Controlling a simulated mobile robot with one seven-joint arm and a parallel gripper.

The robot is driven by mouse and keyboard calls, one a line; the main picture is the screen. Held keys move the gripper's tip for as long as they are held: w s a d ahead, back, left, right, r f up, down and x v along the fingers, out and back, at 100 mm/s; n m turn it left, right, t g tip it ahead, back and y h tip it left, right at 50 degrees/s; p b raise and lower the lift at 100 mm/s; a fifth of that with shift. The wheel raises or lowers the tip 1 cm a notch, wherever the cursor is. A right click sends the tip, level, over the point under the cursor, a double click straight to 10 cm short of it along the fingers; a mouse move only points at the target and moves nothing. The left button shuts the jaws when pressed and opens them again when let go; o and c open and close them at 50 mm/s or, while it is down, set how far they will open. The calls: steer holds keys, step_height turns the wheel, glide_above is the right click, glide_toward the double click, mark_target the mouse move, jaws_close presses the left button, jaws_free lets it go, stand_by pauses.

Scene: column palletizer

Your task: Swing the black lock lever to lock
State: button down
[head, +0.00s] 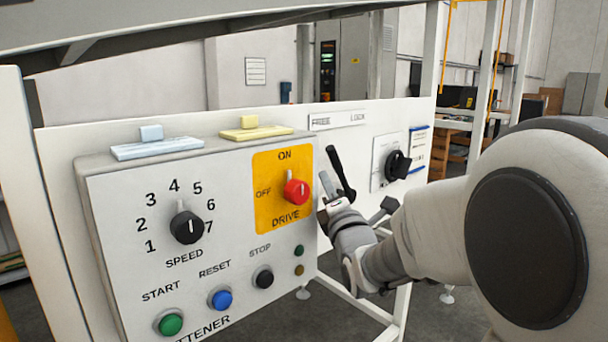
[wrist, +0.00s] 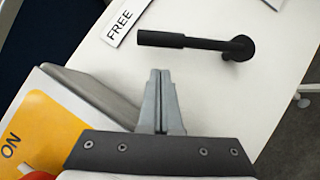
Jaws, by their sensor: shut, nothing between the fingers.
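The black lock lever (head: 340,172) stands on the white panel below the FREE and LOCK labels. Its free end leans up and left, toward the FREE label (head: 321,122). In the wrist view the lever (wrist: 185,40) runs from its round pivot at right to its grip end near the FREE label (wrist: 121,22). My gripper (head: 326,180) is just left of the lever in the head view. In the wrist view its fingertips (wrist: 160,74) are together and empty, with a visible gap between them and the lever. The LOCK label (head: 358,117) is at upper right of the lever.
The control box (head: 110,240) with the red drive knob (head: 297,191) on a yellow plate stands close left of my gripper. A black rotary switch (head: 397,165) is on the panel to the right.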

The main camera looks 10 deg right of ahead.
mark_target(337, 159)
steer(key=shift+w+d+r, duration=0.75)
steer(key=shift+w+d, duration=0.1)
steer(key=shift+d, duration=0.05)
steer(key=shift+r, duration=0.1)
steer(key=shift+w+d+r+m+p, duration=0.15)
steer(key=shift+d+r+m+p, duration=0.15)
steer(key=shift+m, duration=0.2)
steer(key=shift+w+d+r+m+g+h+p, duration=0.3)
steer(key=shift+d+r+m+g+h+p, duration=0.1)
steer(key=shift+r+m+p, duration=0.2)
steer(key=w+d+r+m+g+p, duration=0.1)
steer(key=w+d+m+g+p, duration=0.4)
steer(key=p, duration=1)
steer(key=shift+w+d+r+m, duration=0.25)
steer(key=shift+w+d+m, duration=0.35)
steer(key=shift+d+m, duration=0.85)
steer(key=shift+d, duration=0.3)
